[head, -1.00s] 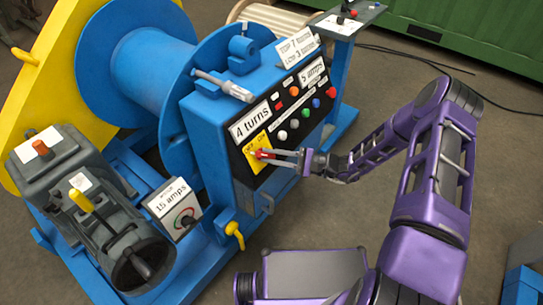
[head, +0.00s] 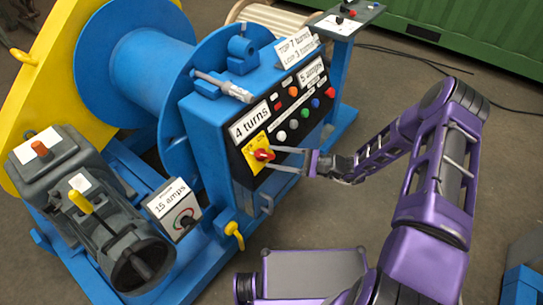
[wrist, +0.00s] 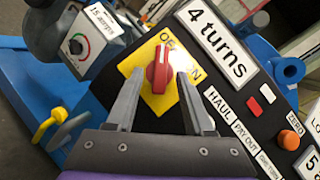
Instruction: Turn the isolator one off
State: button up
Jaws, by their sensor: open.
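The isolator is a red knob (wrist: 158,72) on a yellow plate (wrist: 130,68) with partly hidden OFF and ON lettering. It also shows in the head view (head: 263,155), on the black panel face. In the wrist view the knob's white mark points up, toward the OFF lettering, with ON to the right. My gripper (wrist: 160,80) is open, with one finger on each side of the knob's lower part and a gap to each. In the head view my gripper (head: 274,159) is at the panel, fingers spread, just right of the knob.
Buttons, including a white one (head: 281,136) and a red one (head: 330,92), sit right of the isolator. A "4 turns" label (head: 250,123) is above it. A "15 amps" dial box (head: 172,204) and yellow valve handle (head: 235,232) are lower left.

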jog(key=v, duration=1.5)
jog(key=shift+s+d, duration=0.2)
jog(key=shift+d, duration=0.1)
